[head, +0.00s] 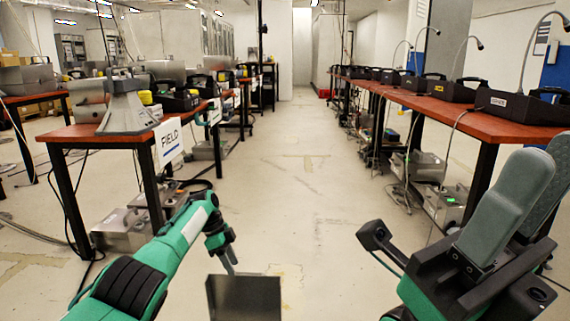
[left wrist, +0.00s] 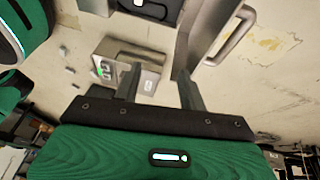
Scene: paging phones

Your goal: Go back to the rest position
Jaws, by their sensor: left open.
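My left arm comes in from the lower left of the head view and extends forward over the aisle floor. A green and black arm part with two grey pads fills the lower right of the head view.
A red-topped table (head: 85,132) with a "FIELD" sign (head: 168,142) stands left. Another table (head: 488,126) at right bears black paging units with gooseneck microphones. Grey boxes lie beneath both; one box (left wrist: 143,78) shows in the wrist view. The aisle floor (head: 300,140) between is open.

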